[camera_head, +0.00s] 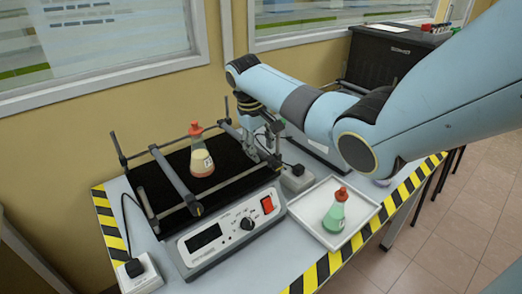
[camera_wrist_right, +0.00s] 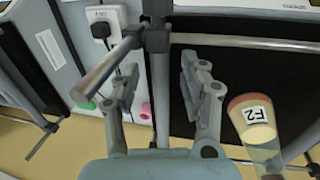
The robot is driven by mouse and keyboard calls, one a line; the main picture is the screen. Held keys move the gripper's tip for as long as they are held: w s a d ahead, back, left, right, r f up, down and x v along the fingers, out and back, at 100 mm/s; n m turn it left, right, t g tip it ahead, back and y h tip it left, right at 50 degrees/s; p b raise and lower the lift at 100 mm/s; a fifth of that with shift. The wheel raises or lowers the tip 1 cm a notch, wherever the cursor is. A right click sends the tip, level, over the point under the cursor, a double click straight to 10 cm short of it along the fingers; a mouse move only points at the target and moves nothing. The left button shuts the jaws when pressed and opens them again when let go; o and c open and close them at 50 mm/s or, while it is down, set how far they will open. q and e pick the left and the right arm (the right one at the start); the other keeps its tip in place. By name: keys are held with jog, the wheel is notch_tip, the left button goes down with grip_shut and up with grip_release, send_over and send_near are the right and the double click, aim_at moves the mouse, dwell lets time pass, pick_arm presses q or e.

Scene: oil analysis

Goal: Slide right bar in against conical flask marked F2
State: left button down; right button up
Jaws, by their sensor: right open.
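The conical flask marked F2 (camera_head: 202,163) has a red cap and pale contents, and stands upright on the shaker's black platform. Its F2 label shows at the right of the right wrist view (camera_wrist_right: 255,118). The right bar (camera_head: 234,132) lies across the platform to the right of the flask, with a visible gap between them. My right gripper (camera_head: 268,150) is down at the bar's near part. In the right wrist view its open fingers (camera_wrist_right: 162,95) stand on either side of the grey bar (camera_wrist_right: 158,100), with space on both sides. My left gripper is out of view.
The left bar (camera_head: 175,180) crosses the platform left of the flask. The shaker's control panel (camera_head: 228,232) is in front. A white tray (camera_head: 311,227) with a green flask (camera_head: 335,213) stands at the right. A power plug (camera_head: 296,176) sits near my right gripper.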

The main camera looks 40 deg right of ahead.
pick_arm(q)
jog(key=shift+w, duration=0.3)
pick_arm(e)
jog(key=shift+s+d+f, duration=0.1)
jog(key=shift+d+f, duration=0.05)
jog(key=shift+f, duration=0.6)
